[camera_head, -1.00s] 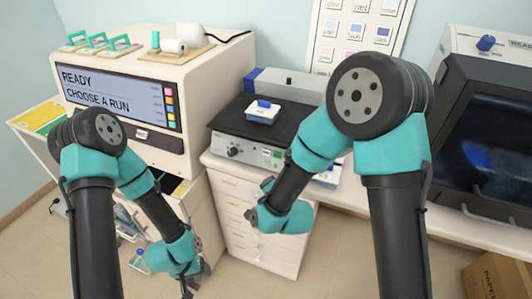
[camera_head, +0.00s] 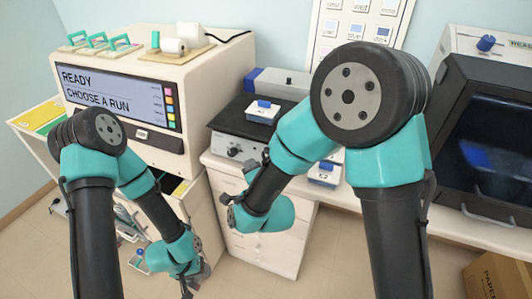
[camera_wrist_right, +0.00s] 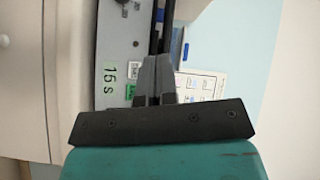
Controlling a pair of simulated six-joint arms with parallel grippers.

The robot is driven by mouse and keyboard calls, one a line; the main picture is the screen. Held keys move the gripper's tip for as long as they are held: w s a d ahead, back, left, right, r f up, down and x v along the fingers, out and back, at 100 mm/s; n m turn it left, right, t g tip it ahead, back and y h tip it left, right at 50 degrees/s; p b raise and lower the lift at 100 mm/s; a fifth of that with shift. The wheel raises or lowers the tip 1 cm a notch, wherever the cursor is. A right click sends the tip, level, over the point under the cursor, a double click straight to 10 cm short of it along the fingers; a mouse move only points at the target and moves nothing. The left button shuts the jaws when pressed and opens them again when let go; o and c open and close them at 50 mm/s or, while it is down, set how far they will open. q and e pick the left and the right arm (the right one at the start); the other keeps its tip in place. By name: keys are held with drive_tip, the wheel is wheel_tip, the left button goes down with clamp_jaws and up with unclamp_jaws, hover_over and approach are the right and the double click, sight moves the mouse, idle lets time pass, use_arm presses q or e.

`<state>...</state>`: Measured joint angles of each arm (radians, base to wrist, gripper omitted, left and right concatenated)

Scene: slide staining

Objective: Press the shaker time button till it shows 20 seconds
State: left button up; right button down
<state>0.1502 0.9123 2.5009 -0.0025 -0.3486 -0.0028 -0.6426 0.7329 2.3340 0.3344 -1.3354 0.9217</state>
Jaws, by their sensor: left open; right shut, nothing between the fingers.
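The shaker (camera_head: 225,123) stands on the white cabinet, with a black platform and a grey front with a knob (camera_head: 235,152). In the right wrist view its front panel (camera_wrist_right: 113,40) carries a green readout, "15 s" (camera_wrist_right: 109,76), turned sideways. Small green and white labels sit beside it. My right gripper (camera_wrist_right: 162,22) is shut and empty, its fingers reaching over the panel edge; whether they touch a button I cannot tell. In the head view my right wrist hides that gripper and part of the panel. My left gripper (camera_head: 188,285) is open, low at the bottom left, away from the shaker.
A blue-and-white box (camera_head: 263,111) lies on the shaker platform. Another (camera_head: 325,172) stands on the counter to the right. The stainer with a "READY CHOOSE A RUN" screen (camera_head: 117,97) is at left. A dark-fronted hood (camera_head: 490,140) is at right.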

drive_tip(key=shift+w+d+f, duration=0.5)
drive_tip(key=shift+w, duration=0.65)
drive_tip(key=shift+w+d+f, duration=0.45)
drive_tip(key=shift+w+f, duration=0.05)
drive_tip(key=shift+w, duration=0.65)
drive_tip(key=shift+w+d+f, duration=0.5)
drive_tip(key=shift+w, duration=0.65)
drive_tip(key=shift+w+d+f, duration=0.15)
drive_tip(key=shift+w, duration=0.2)
drive_tip(key=shift+w+d+f, duration=0.15)
drive_tip(key=shift+w, duration=0.1)
idle(0.5)
drive_tip(key=shift+s+a+r, duration=0.3)
drive_tip(key=shift+s, duration=0.35)
drive_tip(key=s, duration=0.1)
drive_tip(key=s+a+r, duration=0.1)
drive_tip(key=s+r, duration=0.1)
drive_tip(key=s, duration=0.1)
drive_tip(key=shift+s+a, duration=0.1)
drive_tip(key=shift+a, duration=0.3)
